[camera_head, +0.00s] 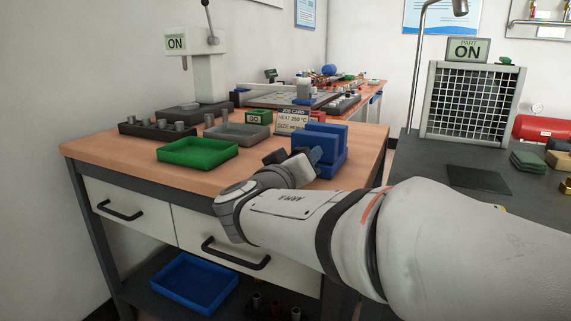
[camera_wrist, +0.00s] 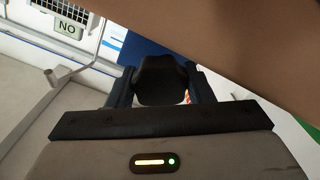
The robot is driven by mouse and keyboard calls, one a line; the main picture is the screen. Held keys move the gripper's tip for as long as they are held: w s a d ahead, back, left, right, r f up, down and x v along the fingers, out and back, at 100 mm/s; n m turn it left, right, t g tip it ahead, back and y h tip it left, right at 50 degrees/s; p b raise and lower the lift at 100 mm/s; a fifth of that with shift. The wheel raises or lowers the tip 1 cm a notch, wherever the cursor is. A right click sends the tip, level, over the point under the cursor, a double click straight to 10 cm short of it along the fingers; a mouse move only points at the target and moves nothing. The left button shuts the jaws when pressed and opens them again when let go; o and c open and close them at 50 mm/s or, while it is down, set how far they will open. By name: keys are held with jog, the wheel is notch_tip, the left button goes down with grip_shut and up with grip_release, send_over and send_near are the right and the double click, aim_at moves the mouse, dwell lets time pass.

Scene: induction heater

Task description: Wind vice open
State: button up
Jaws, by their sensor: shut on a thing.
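The blue vice (camera_head: 325,140) stands on the wooden bench near its front right corner, with upright jaw blocks and a gap between them. My gripper (camera_head: 300,160) is at the left front side of the vice. In the wrist view my gripper (camera_wrist: 162,88) has its two dark fingers either side of a dark rounded knob (camera_wrist: 162,80), which looks like the vice's handle, and is shut on it. The blue vice body (camera_wrist: 138,50) shows behind the knob. My wrist partly hides the knob in the head view.
A green tray (camera_head: 197,152), a grey tray (camera_head: 237,133) and a job card (camera_head: 291,120) lie left of the vice. A press with an ON sign (camera_head: 175,42) stands at the back left. A dark bench (camera_head: 430,160) with a mesh-fronted unit (camera_head: 470,103) stands right.

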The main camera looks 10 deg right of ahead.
dwell(0.3)
jog(key=o, duration=1)
jog(key=p+v, duration=0.1)
jog(key=v, duration=0.6)
jog(key=shift+s+a+p, duration=0.25)
jog(key=shift+s+p, duration=0.05)
